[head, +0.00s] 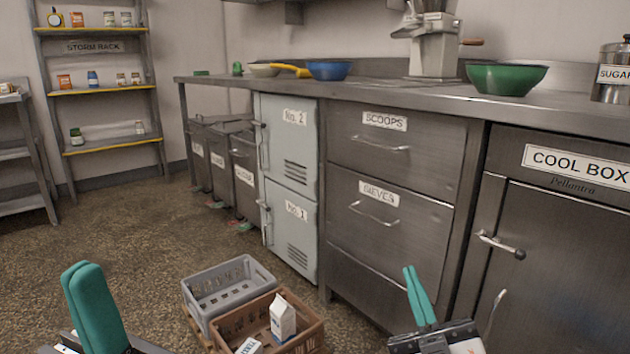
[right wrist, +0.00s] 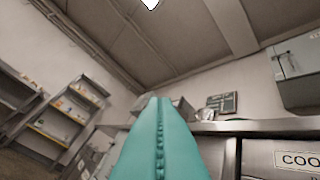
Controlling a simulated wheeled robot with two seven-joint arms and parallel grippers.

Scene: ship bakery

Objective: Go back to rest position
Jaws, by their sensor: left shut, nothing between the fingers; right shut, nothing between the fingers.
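My left gripper (head: 84,275) shows at the lower left of the head view, its teal fingers shut and pointing up, with nothing between them. My right gripper (head: 412,275) shows at the lower right of the head view, in front of the drawers, also shut and empty. In the right wrist view its teal fingers (right wrist: 160,105) are pressed together and point up toward the ceiling. Neither gripper touches anything that I can see.
A grey crate (head: 265,268) and a brown crate (head: 222,318) with cartons (head: 283,317) stand low between my arms. The steel counter (head: 420,92) with drawers and the cool box (head: 560,260) lies ahead and right. The storm rack (head: 95,92) stands far left. Floor at left is clear.

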